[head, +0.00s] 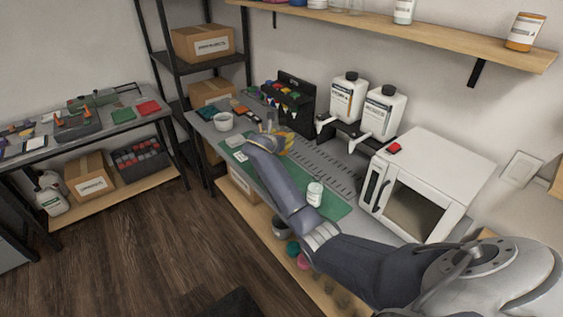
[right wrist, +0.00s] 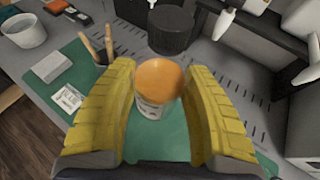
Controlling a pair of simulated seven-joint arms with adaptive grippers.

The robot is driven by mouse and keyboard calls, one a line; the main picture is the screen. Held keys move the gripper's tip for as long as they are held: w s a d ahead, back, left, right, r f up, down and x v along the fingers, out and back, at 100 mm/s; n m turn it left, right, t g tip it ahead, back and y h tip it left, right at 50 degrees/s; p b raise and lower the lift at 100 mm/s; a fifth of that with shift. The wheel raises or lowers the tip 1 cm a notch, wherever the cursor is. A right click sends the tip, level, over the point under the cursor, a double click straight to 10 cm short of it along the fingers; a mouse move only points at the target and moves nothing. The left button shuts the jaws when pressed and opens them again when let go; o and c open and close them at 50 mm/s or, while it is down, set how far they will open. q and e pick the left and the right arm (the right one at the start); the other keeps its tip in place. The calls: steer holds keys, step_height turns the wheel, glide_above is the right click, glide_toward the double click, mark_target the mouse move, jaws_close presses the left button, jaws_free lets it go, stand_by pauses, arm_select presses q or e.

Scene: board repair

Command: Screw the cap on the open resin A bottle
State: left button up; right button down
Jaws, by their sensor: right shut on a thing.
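My right gripper (head: 283,143) reaches over the green mat (head: 335,211) from the right in the head view. In the right wrist view, its two yellow fingers (right wrist: 158,100) close around a small orange-topped bottle (right wrist: 158,78) with a white label. Its orange top faces the camera; whether this is a separate cap or part of the bottle, I cannot tell. A white jar (head: 315,192) with a light top stands on the mat nearer the front. I cannot make out an open bottle mouth or read "resin A" on it. My left gripper is out of view.
A dark cylinder (right wrist: 170,30) stands just beyond the held bottle. A tool holder (right wrist: 97,46), a white cup (head: 222,121) and a pale block (right wrist: 52,66) are to the left. Two large dispensers (head: 347,97) and a white oven (head: 430,180) line the back and right.

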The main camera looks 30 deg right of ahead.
step_height(320, 180, down, 8)
steer(key=shift+r, duration=0.15)
stand_by(0.4)
steer(key=shift+f, duration=1.9)
steer(key=shift+f, duration=0.15)
steer(key=c, duration=0.7)
jaws_free()
steer(key=shift+o, duration=0.2)
steer(key=shift+s+a, duration=0.1)
steer(key=v, duration=1.2)
